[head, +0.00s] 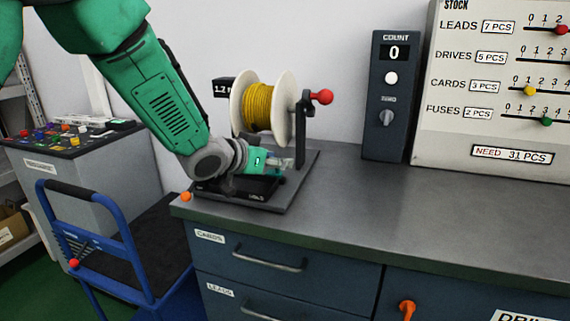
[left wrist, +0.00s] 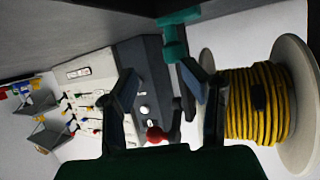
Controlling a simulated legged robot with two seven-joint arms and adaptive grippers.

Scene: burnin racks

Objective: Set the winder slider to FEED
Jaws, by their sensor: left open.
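The winder's base plate (head: 297,185) sits on the bench and carries a spool of yellow cable (head: 259,106), which also shows in the left wrist view (left wrist: 258,100). A red crank knob (head: 321,97) stands to the spool's right; in the left wrist view the knob (left wrist: 155,135) shows low between the fingers. My left gripper (head: 284,162) is low over the base plate, in front of the spool. Its fingers (left wrist: 165,85) are open. A teal T-shaped piece (left wrist: 175,45) shows beyond the fingers; I cannot tell whether it is the slider's handle. The slider's setting is hidden or too small to read.
A dark COUNT box (head: 392,95) reading 0 and a STOCK board (head: 488,126) with coloured sliders stand to the right. The bench top (head: 400,200) in front is clear. A blue cart (head: 125,245) and a button console (head: 85,170) are at left.

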